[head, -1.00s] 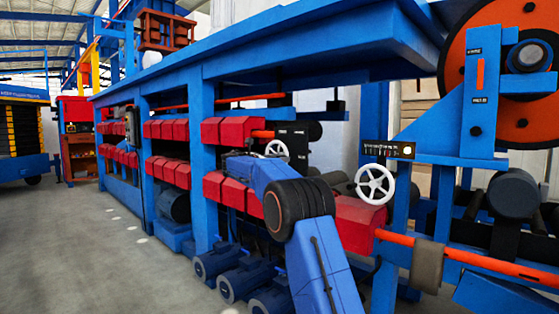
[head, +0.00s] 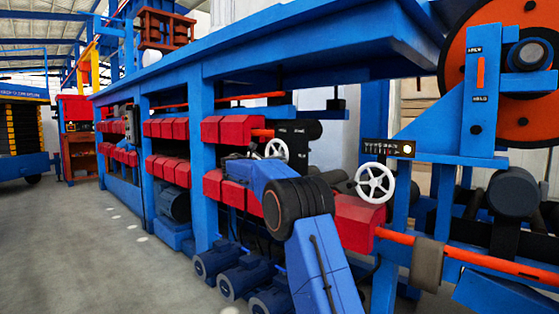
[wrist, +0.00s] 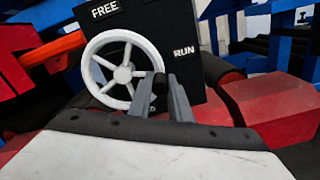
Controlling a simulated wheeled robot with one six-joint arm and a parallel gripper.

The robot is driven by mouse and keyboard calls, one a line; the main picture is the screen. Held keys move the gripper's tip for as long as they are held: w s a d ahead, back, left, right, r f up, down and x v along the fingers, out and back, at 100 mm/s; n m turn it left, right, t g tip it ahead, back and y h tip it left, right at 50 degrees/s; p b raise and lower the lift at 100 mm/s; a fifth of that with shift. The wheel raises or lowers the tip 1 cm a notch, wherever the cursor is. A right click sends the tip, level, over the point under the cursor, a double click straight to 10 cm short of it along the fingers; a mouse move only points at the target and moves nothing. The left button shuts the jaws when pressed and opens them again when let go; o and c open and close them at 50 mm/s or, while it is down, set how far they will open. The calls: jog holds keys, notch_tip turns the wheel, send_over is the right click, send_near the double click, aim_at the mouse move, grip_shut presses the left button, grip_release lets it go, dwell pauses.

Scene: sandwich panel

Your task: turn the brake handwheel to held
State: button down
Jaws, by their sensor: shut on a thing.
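A white spoked handwheel (wrist: 122,70) fills the middle of the wrist view, in front of a black plate (wrist: 190,28) marked FREE at the top and RUN at the right. My gripper (wrist: 161,88) is at the wheel's right rim, its grey fingers shut on that rim. In the head view this handwheel (head: 276,150) shows small beside the black plate (head: 297,134); my arm hides the fingers there. A second white handwheel (head: 375,183) stands further right, apart from my gripper. Neither wheel's name can be read.
Red covers (head: 227,129) line the blue frame around the wheel; red blocks (wrist: 275,105) lie right of my gripper. A blue post (head: 478,95) with an orange mark and small labels stands at right. An orange bar (head: 480,262) crosses lower right. Floor at left is clear.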

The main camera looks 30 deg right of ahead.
jog(key=w+a+f+m, duration=0.2)
jog(key=w+f+m, duration=0.3)
jog(key=m, duration=0.9)
jog(key=shift+w+a+m, duration=0.15)
jog(key=shift+w+m, duration=0.25)
jog(key=shift+w, duration=0.1)
jog(key=c, duration=1.6)
grip_release()
jog(key=shift+w, duration=0.1)
jog(key=shift+c, duration=0.2)
jog(key=shift+a, duration=0.1)
jog(key=v, duration=1.7)
